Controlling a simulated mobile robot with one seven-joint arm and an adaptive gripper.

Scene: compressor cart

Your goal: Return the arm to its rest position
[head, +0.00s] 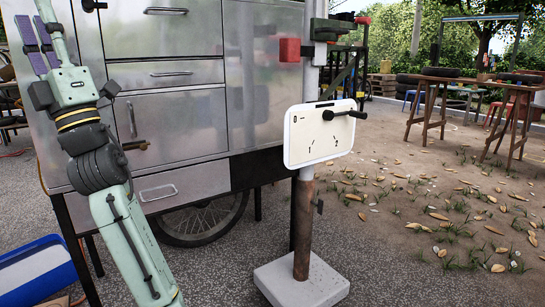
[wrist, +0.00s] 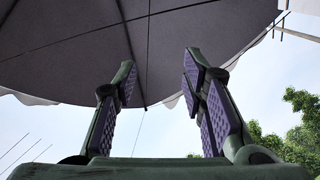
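My arm, pale green with black joints, rises along the left side of the head view. My gripper (head: 34,22) is at its upper end, pointing up, in front of the left part of the steel cabinet. In the wrist view my gripper (wrist: 160,65) has its two purple-padded fingers apart, with nothing between them. Beyond the fingers are a grey canopy (wrist: 70,45), sky and some leaves. Whether the gripper touches the cabinet cannot be told.
A steel drawer cabinet (head: 185,115) on a wheeled cart stands behind my arm. To its right, a white panel (head: 310,150) with a black lever (head: 345,115) stands on a post with a grey base (head: 300,285). A blue-and-white object (head: 38,275) lies lower left. Ground at right is open, with leaves.

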